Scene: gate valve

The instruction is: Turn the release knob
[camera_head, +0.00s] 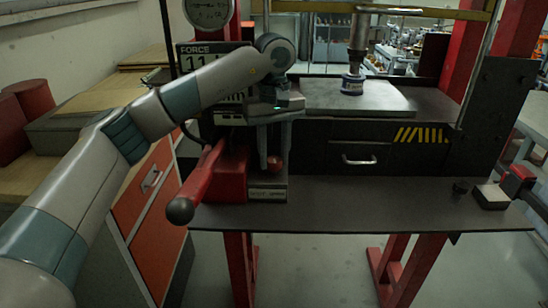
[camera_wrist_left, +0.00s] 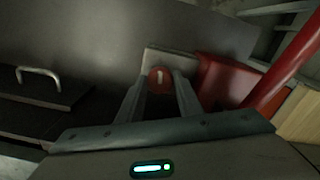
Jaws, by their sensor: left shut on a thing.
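The release knob (camera_head: 274,162) is small, round and red, on the front of the hydraulic pump unit (camera_head: 230,178). In the left wrist view the knob (camera_wrist_left: 160,79) shows a pale upright mark on its face. My left gripper (camera_head: 268,158) reaches down from above with its fingers at the knob. In the left wrist view the fingers of the left gripper (camera_wrist_left: 161,88) stand on either side of the knob, shut on it. The pump's red lever (camera_head: 197,187) slants to the lower left, beside the gripper. My right gripper is not in view.
A dark table (camera_head: 370,207) spreads below, mostly clear in front. A press plate (camera_head: 360,98) with a ram (camera_head: 358,45) stands behind. A drawer handle (camera_head: 359,160) juts out right of the gripper. A force display (camera_head: 200,62) stands behind my arm. Red posts flank the right side.

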